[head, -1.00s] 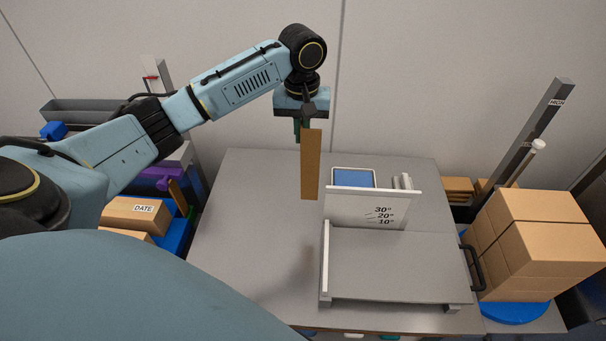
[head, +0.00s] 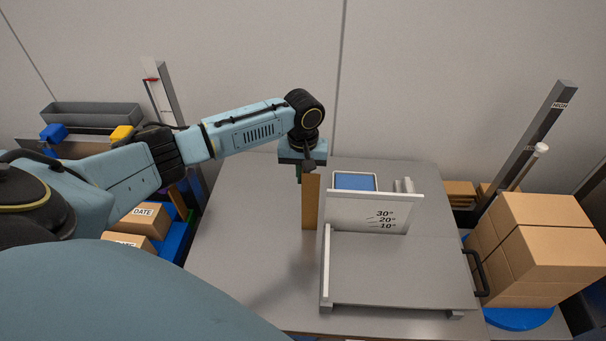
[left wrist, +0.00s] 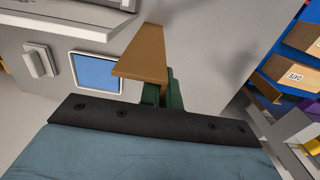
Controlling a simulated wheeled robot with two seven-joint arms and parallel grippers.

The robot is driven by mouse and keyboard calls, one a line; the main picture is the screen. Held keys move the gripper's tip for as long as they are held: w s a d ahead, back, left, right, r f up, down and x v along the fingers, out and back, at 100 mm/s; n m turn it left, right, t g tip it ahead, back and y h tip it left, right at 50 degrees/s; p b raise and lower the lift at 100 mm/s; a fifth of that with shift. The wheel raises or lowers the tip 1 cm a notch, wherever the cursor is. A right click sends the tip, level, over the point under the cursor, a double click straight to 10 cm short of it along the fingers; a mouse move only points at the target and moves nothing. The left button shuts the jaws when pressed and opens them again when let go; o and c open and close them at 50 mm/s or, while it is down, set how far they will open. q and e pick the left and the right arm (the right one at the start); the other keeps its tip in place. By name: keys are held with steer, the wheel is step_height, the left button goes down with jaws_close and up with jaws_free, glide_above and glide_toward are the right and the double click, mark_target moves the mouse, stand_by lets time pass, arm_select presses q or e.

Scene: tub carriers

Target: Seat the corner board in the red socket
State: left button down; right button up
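The corner board (head: 311,204) is a tall, narrow brown piece hanging upright below my left gripper (head: 300,172). It stands just left of the grey angled fixture and over the grey table; I cannot tell whether its lower end touches the table. In the left wrist view the green fingers of the left gripper (left wrist: 161,92) are shut on the board (left wrist: 143,52). A small red piece (head: 151,79) shows on a slanted grey post at the back left; I cannot tell whether it is the red socket. My right gripper is out of view.
The fixture (head: 400,270) has an upright plate marked 30°, 20°, 10° and a dark handle. A blue-faced panel (head: 354,181) lies behind it. Stacked cartons (head: 535,240) stand at right, and a DATE carton (head: 146,217) at left. The table's left part (head: 235,240) is clear.

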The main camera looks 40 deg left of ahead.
arm_select(q)
steer(key=shift+f, duration=0.1)
steer(key=c, duration=1.6)
jaws_free()
steer(key=shift+c, duration=0.2)
